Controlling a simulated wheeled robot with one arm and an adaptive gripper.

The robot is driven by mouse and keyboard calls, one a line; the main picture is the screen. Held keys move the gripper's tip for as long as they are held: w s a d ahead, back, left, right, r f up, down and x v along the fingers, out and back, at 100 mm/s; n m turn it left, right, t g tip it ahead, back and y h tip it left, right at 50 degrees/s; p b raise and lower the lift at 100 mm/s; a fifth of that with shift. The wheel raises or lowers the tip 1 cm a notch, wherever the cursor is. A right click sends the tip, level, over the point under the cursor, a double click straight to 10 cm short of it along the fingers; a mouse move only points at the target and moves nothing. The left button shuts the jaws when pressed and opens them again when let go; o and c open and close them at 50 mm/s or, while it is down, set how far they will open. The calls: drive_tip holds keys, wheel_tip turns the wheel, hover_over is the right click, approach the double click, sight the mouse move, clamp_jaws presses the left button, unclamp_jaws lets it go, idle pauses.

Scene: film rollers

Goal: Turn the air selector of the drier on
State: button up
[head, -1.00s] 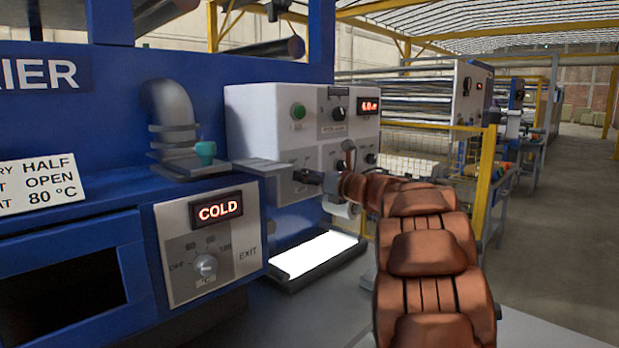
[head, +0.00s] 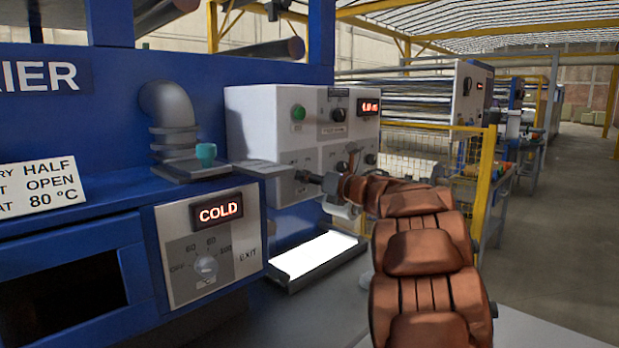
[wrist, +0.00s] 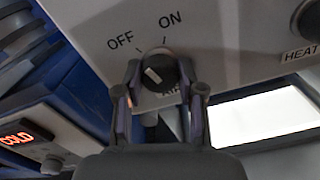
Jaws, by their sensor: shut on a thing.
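The air selector (wrist: 158,70) is a dark round knob with a pale pointer mark on a light panel, with OFF printed at its upper left and ON at its upper right. Its label below is mostly hidden by my fingers. My gripper (wrist: 157,90) has its two fingers on either side of the knob, shut on it. The pale mark is at the lower left of the knob face; which label the knob is set to I cannot tell. In the head view my gripper (head: 312,179) is at the lower left of the white control box (head: 255,125), and the knob is hidden there.
A blue drier body (head: 60,120) fills the left, with a COLD display (head: 219,213) and a temperature dial (head: 206,266). A bright lit tray (head: 318,255) lies below the box. A yellow guard post (head: 484,190) stands to the right of my arm.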

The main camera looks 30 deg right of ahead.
drive_tip(key=shift+m+p, duration=2.9)
drive_tip(key=shift+m, duration=2)
drive_tip(key=o, duration=1.1)
drive_tip(key=shift+o, duration=0.2)
drive_tip(key=v, duration=1.2)
drive_tip(key=shift+r, duration=0.1)
